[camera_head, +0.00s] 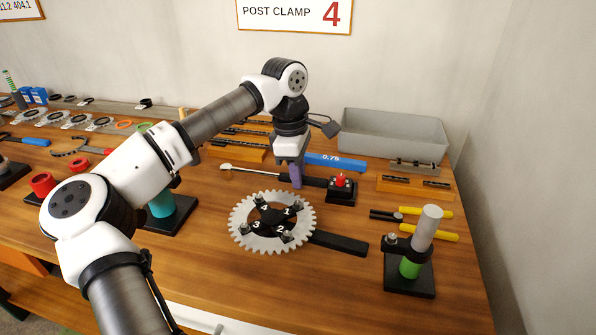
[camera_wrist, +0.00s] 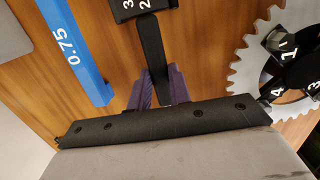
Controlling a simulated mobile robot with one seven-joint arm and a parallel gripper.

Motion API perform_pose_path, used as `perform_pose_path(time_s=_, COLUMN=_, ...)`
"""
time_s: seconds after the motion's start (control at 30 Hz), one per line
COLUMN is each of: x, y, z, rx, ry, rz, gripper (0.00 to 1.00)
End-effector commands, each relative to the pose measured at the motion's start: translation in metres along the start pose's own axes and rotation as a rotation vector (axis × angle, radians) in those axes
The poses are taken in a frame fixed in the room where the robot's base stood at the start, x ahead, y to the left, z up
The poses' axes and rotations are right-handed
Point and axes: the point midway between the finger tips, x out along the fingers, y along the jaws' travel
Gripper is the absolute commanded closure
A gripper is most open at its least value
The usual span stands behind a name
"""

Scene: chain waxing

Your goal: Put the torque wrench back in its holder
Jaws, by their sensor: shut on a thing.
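The torque wrench (camera_head: 253,171) lies low over the table behind the chainring, with a silver shaft pointing left and a black handle to the right. My gripper (camera_head: 296,182) points down from above, its purple fingers around the black handle. In the wrist view my gripper (camera_wrist: 157,88) is shut on the black handle (camera_wrist: 151,55) of the wrench. The handle's far end meets a numbered black block (camera_wrist: 140,8), which carries a red knob (camera_head: 340,181) in the head view. I cannot tell whether the handle touches the table or which thing is the wrench's holder.
The toothed chainring (camera_head: 240,215) with numbered bolts lies just in front. A blue 0.75 bar (camera_head: 336,161) and a grey bin (camera_head: 390,135) are behind. Yellow-handled pliers (camera_head: 430,232) and a green-and-grey post stand (camera_head: 410,268) are on the right. Orange racks (camera_head: 240,153) are behind left.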

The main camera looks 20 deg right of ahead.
Motion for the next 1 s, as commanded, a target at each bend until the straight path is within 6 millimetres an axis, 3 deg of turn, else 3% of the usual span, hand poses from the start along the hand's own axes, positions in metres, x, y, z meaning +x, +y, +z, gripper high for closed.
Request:
perform_pose_path(time_s=0.07, x=-0.001, y=0.0, z=0.0, rx=0.0, ry=0.0, rz=0.001, gripper=1.0)
perform_pose_path(time_s=0.1, x=-0.001, y=0.0, z=0.0, rx=0.0, ry=-0.001, rz=0.001, gripper=0.78)
perform_pose_path(time_s=0.3, x=-0.001, y=0.0, z=0.0, rx=0.0, ry=0.0, rz=0.001, gripper=0.55)
perform_pose_path(time_s=0.67, x=-0.007, y=0.001, z=0.0, rx=0.0, ry=0.001, rz=0.002, gripper=0.55)
perform_pose_path(time_s=0.77, x=-0.022, y=0.001, z=0.0, rx=-0.001, ry=0.002, rz=0.003, gripper=0.55)
perform_pose_path(time_s=1.0, x=-0.078, y=0.001, z=0.0, rx=-0.002, ry=0.001, rz=0.005, gripper=0.55)
